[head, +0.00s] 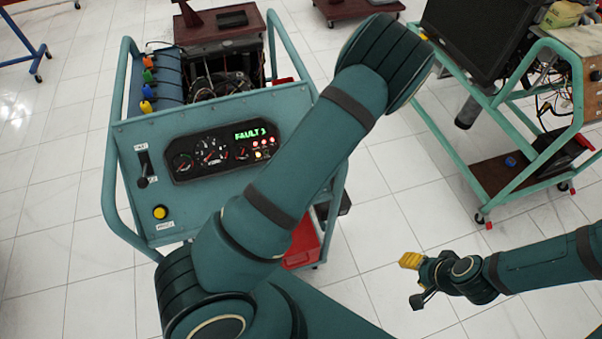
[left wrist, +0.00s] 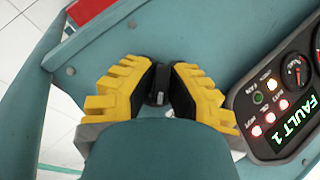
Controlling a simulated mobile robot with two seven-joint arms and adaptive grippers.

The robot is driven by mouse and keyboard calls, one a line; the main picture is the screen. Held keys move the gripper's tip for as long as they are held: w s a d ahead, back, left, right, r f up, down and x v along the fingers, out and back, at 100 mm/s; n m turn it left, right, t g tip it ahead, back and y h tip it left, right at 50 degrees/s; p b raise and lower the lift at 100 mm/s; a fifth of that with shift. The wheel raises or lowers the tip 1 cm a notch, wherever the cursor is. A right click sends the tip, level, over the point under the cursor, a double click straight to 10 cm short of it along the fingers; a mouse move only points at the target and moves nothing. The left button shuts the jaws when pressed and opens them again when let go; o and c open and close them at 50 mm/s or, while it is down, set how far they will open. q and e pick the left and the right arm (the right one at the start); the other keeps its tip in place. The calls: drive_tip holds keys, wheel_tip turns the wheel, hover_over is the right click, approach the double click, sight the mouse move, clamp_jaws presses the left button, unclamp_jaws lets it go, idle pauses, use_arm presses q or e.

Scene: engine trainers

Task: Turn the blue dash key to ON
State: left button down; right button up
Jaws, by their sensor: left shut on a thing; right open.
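The teal engine trainer's dash panel (head: 215,130) faces me on the left in the head view. Its instrument cluster (head: 222,150) has gauges, lit lamps and a green FAULT display, which also shows in the left wrist view (left wrist: 294,122). In the left wrist view, my left gripper (left wrist: 158,88) is shut on a small dark key (left wrist: 158,97) at the panel beside the cluster. The fingers hide most of it, so its position marks cannot be read. In the head view my left arm hides this gripper and key. My right gripper (head: 412,281) is open and empty over the floor.
A lever switch (head: 143,168) and a yellow button (head: 160,212) sit on the panel's left. Coloured handles (head: 148,76) line the trainer's left side. A second teal cart with a dark screen (head: 478,38) stands at right. Tiled floor (head: 385,215) is open between.

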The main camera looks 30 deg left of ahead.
use_arm(q)
drive_tip(key=c, duration=1)
unclamp_jaws()
drive_tip(key=shift+s, duration=0.1)
